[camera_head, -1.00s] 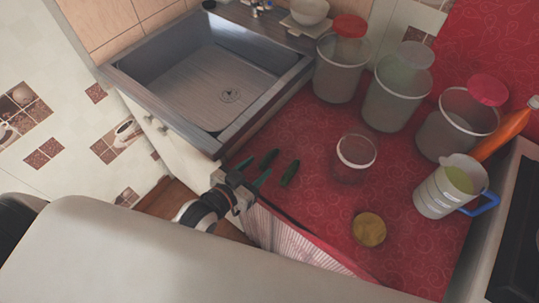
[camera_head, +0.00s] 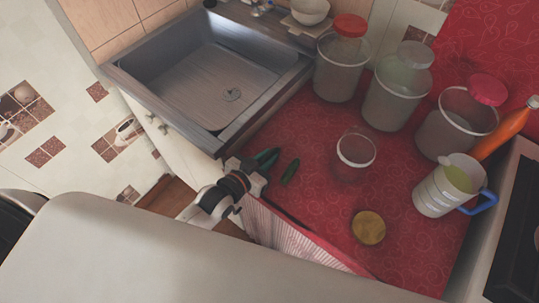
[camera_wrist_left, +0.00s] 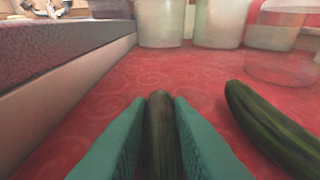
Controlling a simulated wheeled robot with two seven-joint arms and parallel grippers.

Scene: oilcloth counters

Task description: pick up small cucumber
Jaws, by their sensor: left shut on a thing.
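My left gripper (camera_head: 264,162) is over the red counter near the sink's corner. In the left wrist view its two teal fingers (camera_wrist_left: 161,140) are shut on a small dark green cucumber (camera_wrist_left: 160,135), which lies lengthwise between them, low at the counter surface. A second cucumber (camera_head: 290,172) lies on the counter just right of the gripper; it also shows at the right in the left wrist view (camera_wrist_left: 272,130), apart from the fingers. In the head view the held cucumber is mostly hidden by the fingers. My right gripper is not in view.
A metal sink (camera_head: 208,80) is at the left, its raised edge beside the gripper. A clear glass container (camera_head: 355,155) and a round yellowish lid (camera_head: 369,227) stand to the right. Several large jars line the back. A measuring jug (camera_head: 447,188) is at the right.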

